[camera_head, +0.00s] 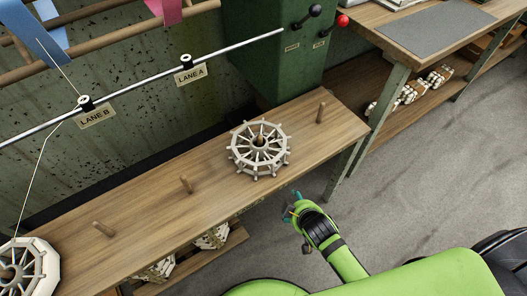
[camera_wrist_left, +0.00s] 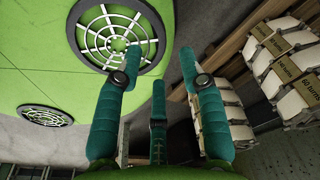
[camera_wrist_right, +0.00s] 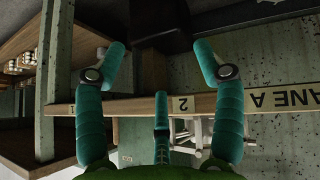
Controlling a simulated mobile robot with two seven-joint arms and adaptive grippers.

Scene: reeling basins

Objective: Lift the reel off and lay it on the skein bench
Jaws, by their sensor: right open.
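A white spoked reel (camera_head: 245,162) sits on an upright peg of the long wooden bench (camera_head: 150,222). Part of a white reel also shows past my fingers in the right wrist view (camera_wrist_right: 187,133). My right gripper (camera_head: 292,208) is open and empty in front of that bench, a little right of and nearer than the reel; it also shows in the right wrist view (camera_wrist_right: 160,62). My left gripper (camera_wrist_left: 160,62) is open and empty near my own green body, outside the head view. A wooden bench with a grey mat (camera_head: 440,32) stands at upper right; no label names it the skein bench.
Another white reel (camera_head: 45,270) is at lower left, with thread rising toward LANE B. Bare pegs (camera_head: 320,112) stand on the long bench. A green box with levers (camera_head: 270,62) stands behind it. Open floor (camera_head: 425,150) lies right.

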